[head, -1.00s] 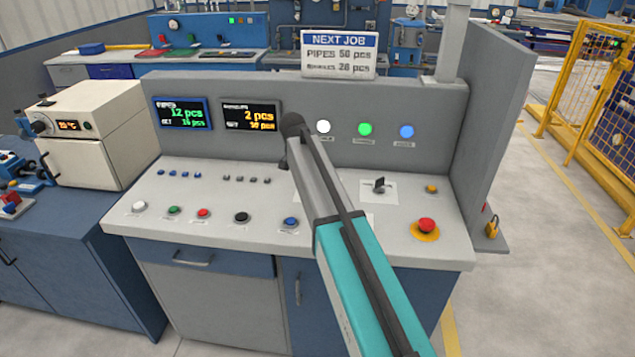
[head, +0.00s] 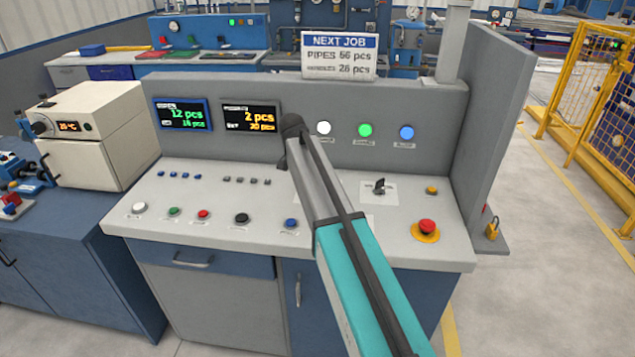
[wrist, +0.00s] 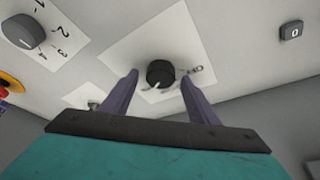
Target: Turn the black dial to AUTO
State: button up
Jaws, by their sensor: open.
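A round black dial (wrist: 160,73) sits on a white label plate (wrist: 140,45) in the wrist view. Its pale pointer mark faces the lower left of the picture. My gripper (wrist: 158,77) is open, with one finger on each side of this dial. I cannot tell whether the fingers touch it. In the head view my arm hides this dial and the gripper's fingers. A second dark dial (wrist: 22,31), marked with numbers, is at the upper left of the wrist view. It also shows in the head view (head: 379,186).
A red emergency button (head: 427,226) on a yellow base is at the panel's right. A row of push buttons, including a blue one (head: 291,223), lines the front edge. A grey button marked 0 (wrist: 291,31) is right of the dial. Two displays (head: 182,114) stand behind.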

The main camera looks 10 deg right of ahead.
jog(key=shift+r, duration=0.1)
jog(key=b+v, duration=0.2)
jog(key=v, duration=1.1)
jog(key=shift+r, duration=0.25)
jog(key=shift+s+a, duration=0.1)
jog(key=shift+a, duration=0.05)
